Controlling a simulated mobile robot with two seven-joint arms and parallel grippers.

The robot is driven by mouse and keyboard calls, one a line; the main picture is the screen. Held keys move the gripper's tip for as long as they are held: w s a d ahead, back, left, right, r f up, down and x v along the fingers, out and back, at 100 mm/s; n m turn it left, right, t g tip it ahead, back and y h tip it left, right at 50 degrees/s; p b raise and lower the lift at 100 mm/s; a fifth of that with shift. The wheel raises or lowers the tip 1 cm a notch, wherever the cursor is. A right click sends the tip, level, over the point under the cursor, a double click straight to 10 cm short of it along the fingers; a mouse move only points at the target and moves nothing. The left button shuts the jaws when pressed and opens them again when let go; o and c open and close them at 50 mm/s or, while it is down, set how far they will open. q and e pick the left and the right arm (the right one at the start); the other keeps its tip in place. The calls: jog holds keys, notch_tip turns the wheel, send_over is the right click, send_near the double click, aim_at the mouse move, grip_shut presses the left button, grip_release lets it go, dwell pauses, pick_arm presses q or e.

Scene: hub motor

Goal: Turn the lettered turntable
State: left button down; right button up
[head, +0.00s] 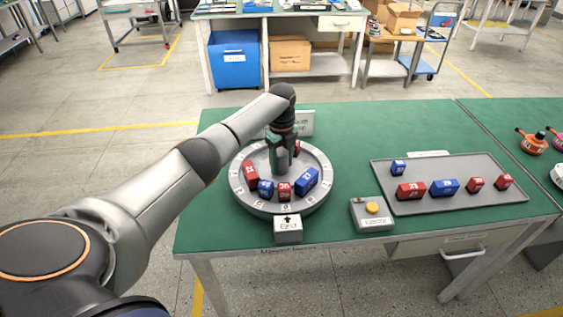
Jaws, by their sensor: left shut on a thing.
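The lettered turntable (242,190) is a round grey disc with marks around its rim, on the left part of the green table. Red and blue numbered blocks stand on it, among them a red one (251,173), a small blue one (266,188), another red one (284,190) and a larger blue one (307,181). A further red block shows partly behind my gripper. My left gripper (281,170) points down over the turntable's middle and is shut there; its fingertips and what they hold are hard to make out. My right gripper is not in view.
A sign with an arrow (288,231) stands at the turntable's front. A box with a yellow button (371,210) is to its right. A grey tray (440,203) holds several red and blue blocks. A pale panel stands behind the turntable. Green tabletop (350,140) is clear behind the tray.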

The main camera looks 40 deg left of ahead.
pick_arm(q)
jog(key=shift+d, duration=0.15)
jog(key=shift+c, duration=1.1)
grip_release()
notch_tip(320, 180, up, 13)
jog(key=shift+f, duration=0.2)
